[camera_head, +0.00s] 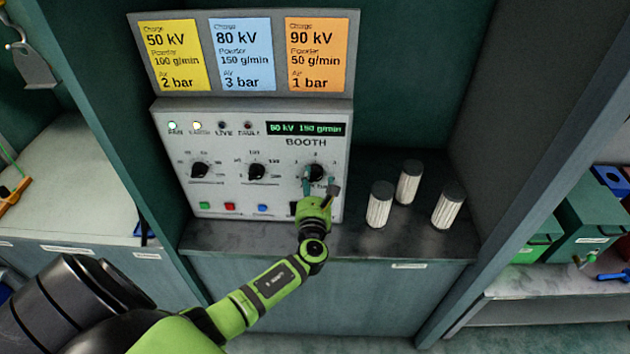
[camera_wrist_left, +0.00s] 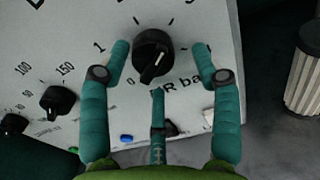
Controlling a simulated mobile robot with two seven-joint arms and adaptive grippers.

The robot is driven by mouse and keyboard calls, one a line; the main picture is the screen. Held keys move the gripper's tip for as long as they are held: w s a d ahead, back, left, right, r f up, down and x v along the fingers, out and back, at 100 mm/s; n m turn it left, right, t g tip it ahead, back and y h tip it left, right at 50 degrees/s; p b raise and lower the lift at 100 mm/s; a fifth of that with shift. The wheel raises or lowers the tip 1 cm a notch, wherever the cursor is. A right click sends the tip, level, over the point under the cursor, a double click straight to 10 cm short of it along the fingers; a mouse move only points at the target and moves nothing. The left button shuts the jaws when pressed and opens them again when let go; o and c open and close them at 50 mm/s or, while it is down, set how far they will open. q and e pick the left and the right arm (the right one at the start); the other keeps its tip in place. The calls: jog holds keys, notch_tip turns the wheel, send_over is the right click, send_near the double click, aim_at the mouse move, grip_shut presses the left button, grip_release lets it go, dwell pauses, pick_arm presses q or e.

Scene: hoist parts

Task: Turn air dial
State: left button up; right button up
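The air dial (camera_head: 316,172) is the rightmost black knob on the white booth panel (camera_head: 230,188). In the left wrist view the gripper (camera_wrist_left: 161,48) has one fingertip on each side of the dial, with gaps visible, and a third finger below. It holds nothing. My right gripper is not in view.
The display (camera_head: 306,128) reads 80 kV 150 g/min. Two other dials (camera_head: 200,170) and (camera_head: 257,171) sit left of the air dial. Three cards (camera_head: 243,55) hang above; the blue one says Air 3 bar. Several ribbed cylinders (camera_head: 380,206) stand on the shelf to the right.

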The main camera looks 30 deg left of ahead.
pick_arm(q)
jog(key=shift+w+r, duration=0.1)
jog(key=shift+r, duration=0.1)
jog(key=v, duration=1.2)
jog(key=shift+f, duration=0.25)
